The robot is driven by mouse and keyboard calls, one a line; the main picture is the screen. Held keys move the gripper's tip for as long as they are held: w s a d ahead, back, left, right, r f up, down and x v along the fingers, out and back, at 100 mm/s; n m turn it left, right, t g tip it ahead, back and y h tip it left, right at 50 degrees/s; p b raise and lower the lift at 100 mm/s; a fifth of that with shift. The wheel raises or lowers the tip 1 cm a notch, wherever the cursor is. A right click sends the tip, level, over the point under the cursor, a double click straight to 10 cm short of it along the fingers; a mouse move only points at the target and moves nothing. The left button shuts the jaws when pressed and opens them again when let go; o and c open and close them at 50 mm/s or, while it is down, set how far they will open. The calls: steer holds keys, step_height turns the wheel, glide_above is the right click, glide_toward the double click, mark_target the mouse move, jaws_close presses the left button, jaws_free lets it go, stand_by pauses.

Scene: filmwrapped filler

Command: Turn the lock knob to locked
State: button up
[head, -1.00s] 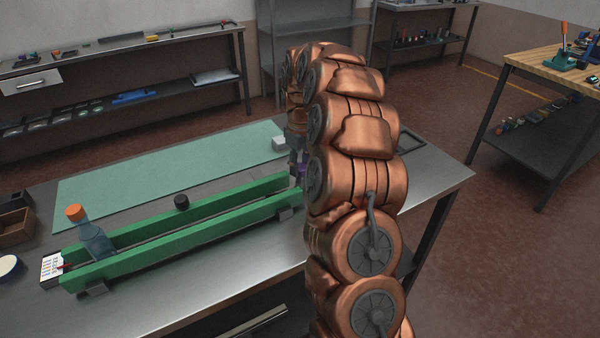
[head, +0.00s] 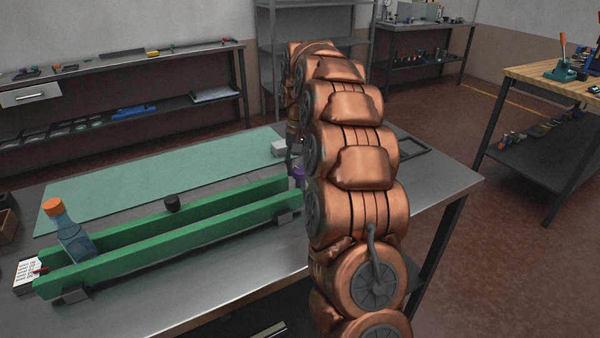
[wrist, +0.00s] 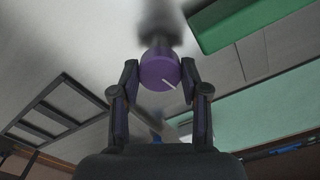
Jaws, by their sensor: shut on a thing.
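The lock knob (wrist: 160,70) is a purple round knob with a white pointer line, in the upper middle of the wrist view. The line slants from the knob's centre down to the right. My gripper (wrist: 160,75) has its two dark fingers on either side of the knob, shut on it. In the head view a bit of the purple knob (head: 298,172) shows at the right end of the green rails, mostly hidden by my arm. My fingertips are hidden there. I cannot read any lock marking.
Two green rails (head: 170,240) run along the metal table. A bottle with an orange cap (head: 70,232) stands at their left end, beside a printed card (head: 28,275). A green mat (head: 150,175) lies at the back.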

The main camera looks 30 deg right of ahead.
mark_target(300, 169)
steer(key=shift+m+b, duration=0.5)
steer(key=shift+m, duration=0.8)
steer(key=o, duration=1.1)
steer(key=shift+o, duration=0.2)
steer(key=shift+r, duration=3.75)
